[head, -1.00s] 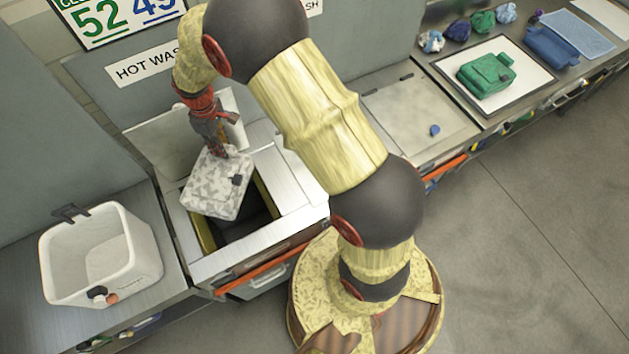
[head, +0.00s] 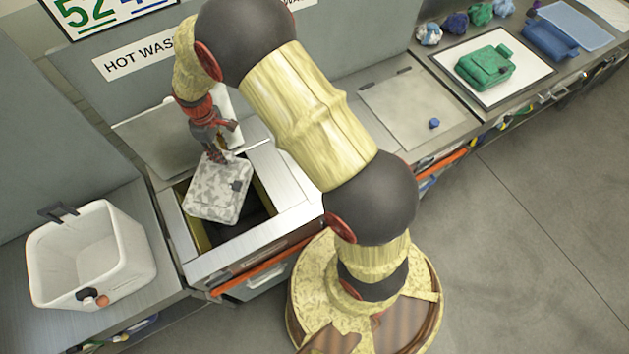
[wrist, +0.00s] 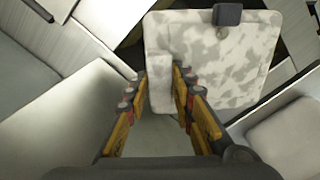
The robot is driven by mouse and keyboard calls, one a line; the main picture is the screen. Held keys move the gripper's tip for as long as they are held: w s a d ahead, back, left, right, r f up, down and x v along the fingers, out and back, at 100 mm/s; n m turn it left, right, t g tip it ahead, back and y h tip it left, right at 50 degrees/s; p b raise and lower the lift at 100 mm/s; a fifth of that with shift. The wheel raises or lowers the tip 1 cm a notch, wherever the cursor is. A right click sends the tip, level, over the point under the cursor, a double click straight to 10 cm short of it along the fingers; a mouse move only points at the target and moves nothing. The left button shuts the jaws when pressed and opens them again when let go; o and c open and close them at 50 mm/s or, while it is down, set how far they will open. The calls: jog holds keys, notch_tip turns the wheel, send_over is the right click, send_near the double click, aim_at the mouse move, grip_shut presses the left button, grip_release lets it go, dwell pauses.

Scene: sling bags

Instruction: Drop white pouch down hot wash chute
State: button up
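The white pouch (head: 219,190), mottled with grey and with a small dark clip, hangs tilted over the open hot wash chute (head: 254,220). The dark chute mouth shows around its lower and right sides. My gripper (head: 217,157) is above it, shut on its upper edge. In the wrist view, the fingers (wrist: 160,75) have a narrow part of the pouch (wrist: 215,65) between them, while its body spreads to the right. The chute's lid (head: 165,140) stands raised behind. The "HOT WASH" sign (head: 135,55) is on the wall above, partly hidden by my arm.
A white bin (head: 90,258) stands on the counter left of the chute. To the right are a closed lid (head: 415,105) with a small blue object (head: 434,123), and a green bag (head: 485,66) on a white mat. Several rolled cloths and blue items lie further right.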

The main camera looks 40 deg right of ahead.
jog(key=o, duration=0.5)
notch_tip(320, 180, up, 12)
dwell(0.6)
dwell(0.5)
jog(key=s+d+r+m+t+b, duration=0.1)
jog(key=s+r+m+t+b, duration=0.1)
jog(key=s, duration=0.7)
jog(key=s+d+r+m+t+b, duration=0.1)
jog(key=s+r+b, duration=0.3)
jog(key=s, duration=0.5)
jog(key=s+d+r+m+t+b, duration=0.2)
jog(key=s+r+m+b, duration=0.1)
jog(key=s, duration=0.7)
jog(key=shift+s+m+t+b, duration=0.1)
jog(key=shift+m+t+b, duration=0.2)
jog(key=shift+m+b, duration=0.3)
